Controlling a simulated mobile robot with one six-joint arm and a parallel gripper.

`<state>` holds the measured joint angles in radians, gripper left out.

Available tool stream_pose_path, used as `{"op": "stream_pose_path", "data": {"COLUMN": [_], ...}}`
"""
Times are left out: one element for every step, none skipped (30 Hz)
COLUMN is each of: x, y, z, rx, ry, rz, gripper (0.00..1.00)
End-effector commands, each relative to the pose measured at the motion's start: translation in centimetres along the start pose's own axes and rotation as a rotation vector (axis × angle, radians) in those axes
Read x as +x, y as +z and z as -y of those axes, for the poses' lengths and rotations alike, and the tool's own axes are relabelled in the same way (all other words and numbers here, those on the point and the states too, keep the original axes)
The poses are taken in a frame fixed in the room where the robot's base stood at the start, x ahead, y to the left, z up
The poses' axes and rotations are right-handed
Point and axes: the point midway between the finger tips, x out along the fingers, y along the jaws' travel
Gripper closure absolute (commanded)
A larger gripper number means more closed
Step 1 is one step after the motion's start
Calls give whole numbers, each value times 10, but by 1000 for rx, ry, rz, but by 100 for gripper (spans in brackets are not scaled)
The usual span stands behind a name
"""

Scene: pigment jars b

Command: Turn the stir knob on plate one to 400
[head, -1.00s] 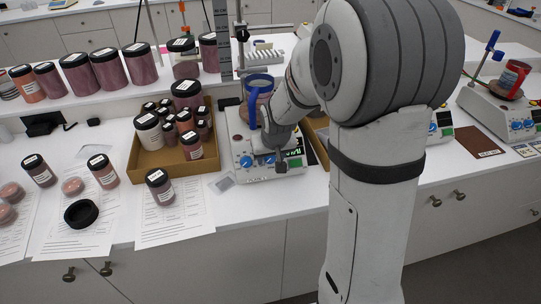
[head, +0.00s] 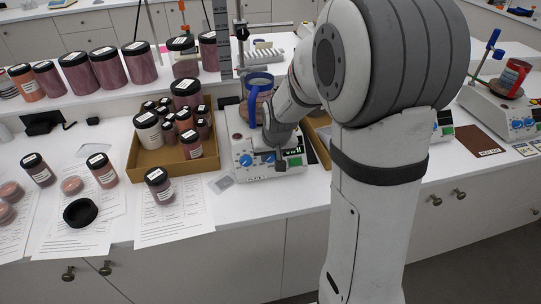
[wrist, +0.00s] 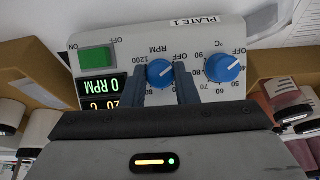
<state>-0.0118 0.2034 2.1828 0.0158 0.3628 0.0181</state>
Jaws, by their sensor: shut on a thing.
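Plate one (head: 240,165) is a white hotplate on the bench, with a blue and reddish mug (head: 257,88) on top. In the wrist view its panel (wrist: 118,48) carries the label PLATE 1. The blue stir knob (wrist: 160,73), marked RPM, has its white pointer line towards the OFF side of its scale. The display (wrist: 104,86) reads 0 RPM, with a temperature line partly cut off below. My gripper (wrist: 168,86) has one finger on each side of the stir knob and is shut on it. In the head view my gripper (head: 281,164) is at the panel's front.
The blue °C knob (wrist: 224,68) is close beside one finger, and a green switch (wrist: 96,58) is on the other side. A cardboard tray of jars (head: 150,162) stands left of the plate. Another hotplate (head: 515,118) stands far right.

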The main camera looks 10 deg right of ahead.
Motion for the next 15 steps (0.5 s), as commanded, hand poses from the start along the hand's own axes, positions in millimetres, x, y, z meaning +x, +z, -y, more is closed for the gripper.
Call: {"op": "stream_pose_path", "data": {"x": [2, 2, 2, 2, 3, 3, 4, 4, 4, 5, 6, 6, 6, 6, 6], "y": [0, 0, 0, 0, 0, 0, 0, 1, 1, 1, 2, 2, 2, 2, 2], "z": [-1, -1, -1, -2, -2, -2, -2, -2, -3, -3, -3, -3, -3, -4, -4], "rx": [20, 36, 57, 74, 94, 122, 143, 167, 200, 226, 252, 286, 313, 339, 373], "ry": [-8, -14, -23, -30, -39, -51, -60, -71, -85, -95, -107, -122, -134, -145, -160], "rz": [-3, -3, -3, -3, -3, -3, -5, -5, -5, -5, -5, -5, -6, -6, -6], "gripper": [96, 96, 96, 96, 96, 96, 96, 96, 96, 96, 96, 96, 96, 96, 96]}}
